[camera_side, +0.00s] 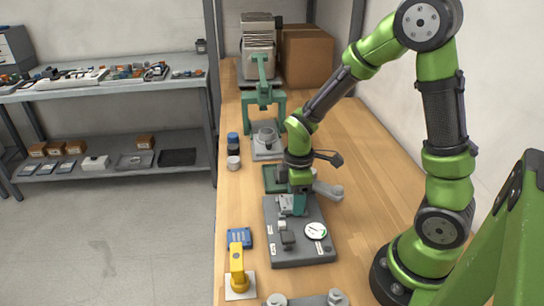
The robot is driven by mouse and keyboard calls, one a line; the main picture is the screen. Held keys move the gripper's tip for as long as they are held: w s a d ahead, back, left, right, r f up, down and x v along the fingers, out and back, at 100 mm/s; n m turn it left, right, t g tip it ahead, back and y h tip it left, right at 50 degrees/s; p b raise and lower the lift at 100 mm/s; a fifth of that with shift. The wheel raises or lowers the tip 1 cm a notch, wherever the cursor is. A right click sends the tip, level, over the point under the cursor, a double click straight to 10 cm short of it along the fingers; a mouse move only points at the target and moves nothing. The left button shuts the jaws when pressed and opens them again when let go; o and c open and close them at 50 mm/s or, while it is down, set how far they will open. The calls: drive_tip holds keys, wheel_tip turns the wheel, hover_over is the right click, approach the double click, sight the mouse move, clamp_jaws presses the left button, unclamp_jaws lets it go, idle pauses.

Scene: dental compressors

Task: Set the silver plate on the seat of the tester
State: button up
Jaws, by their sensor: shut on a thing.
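My gripper (298,205) is low over the far part of the tester (300,255), a dark grey base with a round white dial and a small block on its top. The gripper is shut on the silver plate (286,201), which shows as a small pale metal piece at the fingers' left side. The fingers and the wrist hide part of it. I cannot tell whether the plate touches the tester's seat or is just above it, and the seat itself is not clear to make out.
A grey metal part (329,191) lies just right of the gripper. A yellow fixture (238,270) and a blue box (240,238) stand left of the tester. A green press (263,100) and a cardboard box (306,55) stand farther back. The bench's right side is clear.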

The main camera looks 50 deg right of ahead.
drive_tip(key=shift+s+a+f, duration=0.1)
drive_tip(key=shift+f, duration=0.3)
drive_tip(key=o, duration=1.2)
drive_tip(key=shift+a, duration=0.1)
drive_tip(key=shift+c, duration=1)
drive_tip(key=shift+o, duration=0.7)
drive_tip(key=shift+r, duration=0.25)
drive_tip(key=shift+c, duration=0.4)
drive_tip(key=shift+o, duration=1.4)
drive_tip(key=shift+r, duration=0.3)
drive_tip(key=shift+d+r, duration=0.2)
drive_tip(key=shift+r, duration=2.9)
